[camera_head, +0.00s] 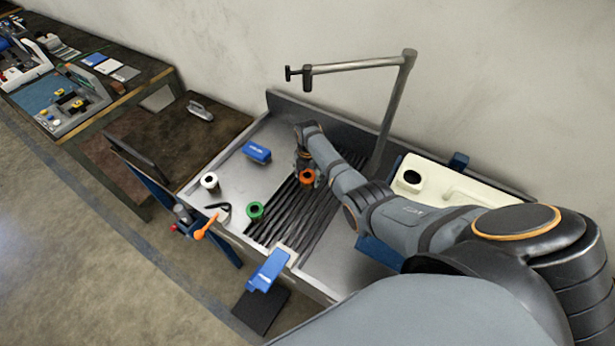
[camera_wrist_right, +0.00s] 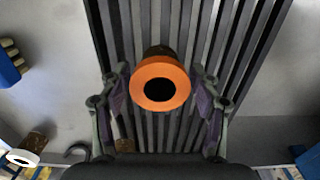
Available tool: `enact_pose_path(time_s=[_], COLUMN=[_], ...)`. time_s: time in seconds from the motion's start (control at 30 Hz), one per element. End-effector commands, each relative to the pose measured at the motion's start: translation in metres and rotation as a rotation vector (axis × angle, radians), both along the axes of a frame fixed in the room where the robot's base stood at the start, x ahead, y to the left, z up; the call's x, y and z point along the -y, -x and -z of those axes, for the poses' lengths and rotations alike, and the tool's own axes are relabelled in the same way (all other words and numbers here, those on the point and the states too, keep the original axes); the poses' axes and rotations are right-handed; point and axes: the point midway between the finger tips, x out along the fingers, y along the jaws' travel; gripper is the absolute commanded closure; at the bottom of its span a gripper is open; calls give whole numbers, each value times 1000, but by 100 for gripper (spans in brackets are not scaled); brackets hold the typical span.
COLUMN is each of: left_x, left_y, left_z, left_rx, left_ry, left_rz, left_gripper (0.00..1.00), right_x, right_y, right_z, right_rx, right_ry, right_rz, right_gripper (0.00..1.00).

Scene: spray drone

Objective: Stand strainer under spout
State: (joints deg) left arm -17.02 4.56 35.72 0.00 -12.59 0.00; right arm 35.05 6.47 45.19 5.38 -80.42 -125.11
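The spout (camera_head: 307,78) hangs from a tall grey pipe over the metal bench. An orange-rimmed round strainer (camera_head: 307,177) with a dark centre stands on the black ribbed rack; it also shows in the right wrist view (camera_wrist_right: 160,82). My right gripper (camera_head: 303,160) is just above and behind it. In the wrist view its two fingers (camera_wrist_right: 160,100) are apart on either side of the orange rim, with gaps showing. Similar pieces, one green (camera_head: 255,212) and one white (camera_head: 210,181), stand to the left. My left gripper is not in view.
A blue block (camera_head: 257,151) lies on the bench at back left. A cream container (camera_head: 455,185) stands on the right beside my right arm. An orange-handled valve (camera_head: 206,226) and a blue lever (camera_head: 268,270) are at the front edge. The bench left of the rack has bare room.

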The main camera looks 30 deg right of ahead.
Motion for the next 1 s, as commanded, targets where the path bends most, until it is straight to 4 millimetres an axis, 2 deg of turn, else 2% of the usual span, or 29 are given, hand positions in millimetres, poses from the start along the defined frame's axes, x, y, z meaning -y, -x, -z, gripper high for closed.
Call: enact_pose_path(time_s=[0.37, 0.57, 0.8, 1.0], left_x=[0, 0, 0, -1], left_y=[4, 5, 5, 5], left_z=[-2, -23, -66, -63], left_rx=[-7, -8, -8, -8], left_ry=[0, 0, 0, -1], left_rz=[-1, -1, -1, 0], left_gripper=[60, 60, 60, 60], right_x=[0, 0, 0, 0], right_y=[0, 0, 0, 0], right_z=[-3, -25, -66, -79], right_rx=[0, 0, 0, 0], right_ry=[0, 0, 0, 0], right_rz=[0, 0, 0, 0], right_gripper=[27, 27, 27, 27])
